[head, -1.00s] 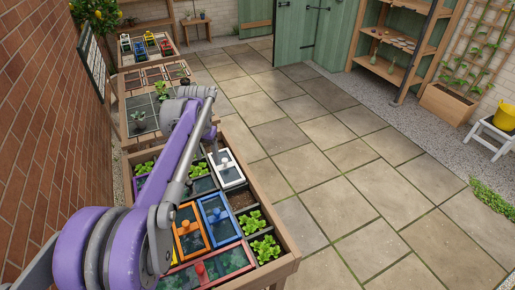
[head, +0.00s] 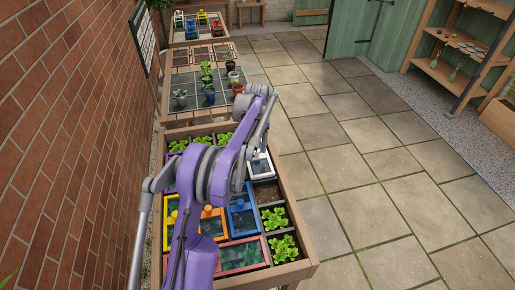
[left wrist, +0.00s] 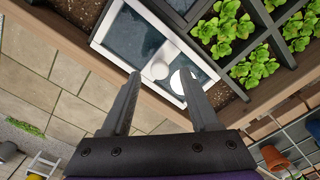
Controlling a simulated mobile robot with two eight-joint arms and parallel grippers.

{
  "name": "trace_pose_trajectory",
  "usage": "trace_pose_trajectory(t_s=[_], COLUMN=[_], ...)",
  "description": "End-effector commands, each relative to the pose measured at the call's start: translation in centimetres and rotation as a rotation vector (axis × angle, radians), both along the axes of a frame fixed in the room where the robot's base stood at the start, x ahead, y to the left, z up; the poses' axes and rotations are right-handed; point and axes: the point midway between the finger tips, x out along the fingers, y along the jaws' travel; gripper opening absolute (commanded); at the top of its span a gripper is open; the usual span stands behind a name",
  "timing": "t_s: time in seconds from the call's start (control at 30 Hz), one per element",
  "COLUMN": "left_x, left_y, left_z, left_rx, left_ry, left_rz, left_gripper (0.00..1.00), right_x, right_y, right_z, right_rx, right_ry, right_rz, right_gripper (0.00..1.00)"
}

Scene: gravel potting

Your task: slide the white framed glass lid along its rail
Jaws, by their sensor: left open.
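The white framed glass lid (left wrist: 118,55) fills the upper middle of the left wrist view. It also shows at the right edge of the planter in the head view (head: 260,170), partly behind my arm. A round white knob (left wrist: 160,70) stands on the lid. In the head view my left arm hides the gripper. My right gripper is not in view.
The planter holds blue (head: 243,215), orange (head: 214,225), yellow (head: 171,222) and red framed lids (head: 240,255). Leafy seedlings (head: 275,218) and a bare soil cell (head: 266,193) lie near the white lid. Potted plants (head: 208,75) stand on a table behind. Paving to the right is clear.

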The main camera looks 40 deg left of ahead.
Motion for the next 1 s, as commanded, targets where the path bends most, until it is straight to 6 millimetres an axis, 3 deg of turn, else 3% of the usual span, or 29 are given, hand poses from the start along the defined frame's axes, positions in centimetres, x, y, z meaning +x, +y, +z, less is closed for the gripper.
trace_pose_trajectory(t_s=[0.2,0.5,0.83,1.0], left_x=[0.0,0.0,0.0,0.0], left_y=[0.0,0.0,0.0,0.0], left_z=[-1.9,-2.1,-2.1,-2.1], left_rx=[0.000,0.000,0.000,0.000], left_ry=[0.000,0.000,0.000,0.000], left_rz=[0.000,0.000,0.000,0.000], left_gripper=[0.62,0.62,0.02,0.00], right_x=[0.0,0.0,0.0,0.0], right_y=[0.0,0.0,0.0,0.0], right_z=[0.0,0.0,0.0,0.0], right_rx=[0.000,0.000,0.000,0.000], right_ry=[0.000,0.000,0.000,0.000], right_rz=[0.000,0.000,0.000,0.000], right_gripper=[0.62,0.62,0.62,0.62])
